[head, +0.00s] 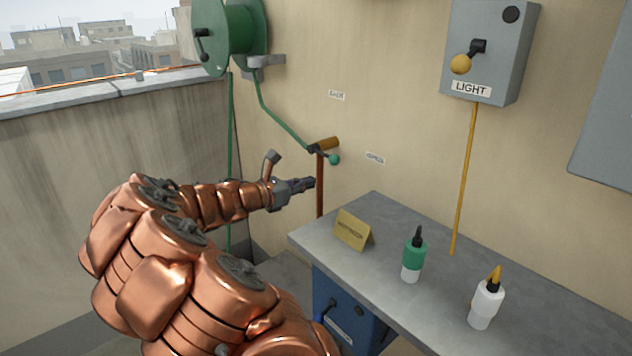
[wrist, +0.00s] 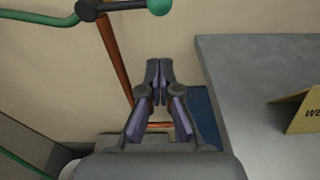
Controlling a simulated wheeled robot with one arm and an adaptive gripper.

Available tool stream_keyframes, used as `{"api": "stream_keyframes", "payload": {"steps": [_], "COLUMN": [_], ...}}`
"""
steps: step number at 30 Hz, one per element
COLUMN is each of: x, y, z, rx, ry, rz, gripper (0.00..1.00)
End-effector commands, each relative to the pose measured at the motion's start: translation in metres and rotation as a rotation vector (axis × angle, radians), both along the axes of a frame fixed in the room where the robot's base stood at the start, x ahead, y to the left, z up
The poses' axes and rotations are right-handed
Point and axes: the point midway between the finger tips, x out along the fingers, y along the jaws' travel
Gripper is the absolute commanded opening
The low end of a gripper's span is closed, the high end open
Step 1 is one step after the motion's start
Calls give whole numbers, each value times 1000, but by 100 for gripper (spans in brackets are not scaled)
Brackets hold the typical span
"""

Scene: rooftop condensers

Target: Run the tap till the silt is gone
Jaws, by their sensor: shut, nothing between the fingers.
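The tap is a brass and dark fitting (head: 323,145) on top of a copper pipe (head: 320,185) against the wall. Its lever ends in a green ball knob (head: 334,159), and a green hose joins it from the left. In the wrist view the green knob (wrist: 160,6) is at the top edge, beyond my fingertips. My gripper (head: 314,182) is shut and empty, in front of the pipe and below the knob, apart from the knob. In the wrist view the closed fingertips (wrist: 159,68) lie right of the copper pipe (wrist: 115,60). No water or silt shows.
A grey bench (head: 385,240) stands to the right, holding a yellow sign (head: 353,231), a green bottle (head: 413,257) and a white bottle (head: 485,303). A blue cabinet (head: 345,305) is under it. A green hose reel (head: 232,35) and a LIGHT switch box (head: 487,50) are on the wall.

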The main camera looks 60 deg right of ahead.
Motion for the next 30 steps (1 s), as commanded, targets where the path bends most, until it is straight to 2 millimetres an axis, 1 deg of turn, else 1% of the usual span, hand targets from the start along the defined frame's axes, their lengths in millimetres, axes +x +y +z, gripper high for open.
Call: {"api": "stream_keyframes", "payload": {"steps": [3, 6, 21, 24, 29, 30], "x": [3, 4, 4, -8, -32, -38], "y": [8, 11, 12, 27, 55, 64], "z": [1, 2, 2, 18, 31, 34], "rx": [-1, -1, -1, 6, 33, 41], "ry": [0, 1, 0, -96, -279, -330], "rz": [1, 0, 0, -38, -119, -141], "gripper": [0, 0, 0, 0, 0, 0]}}
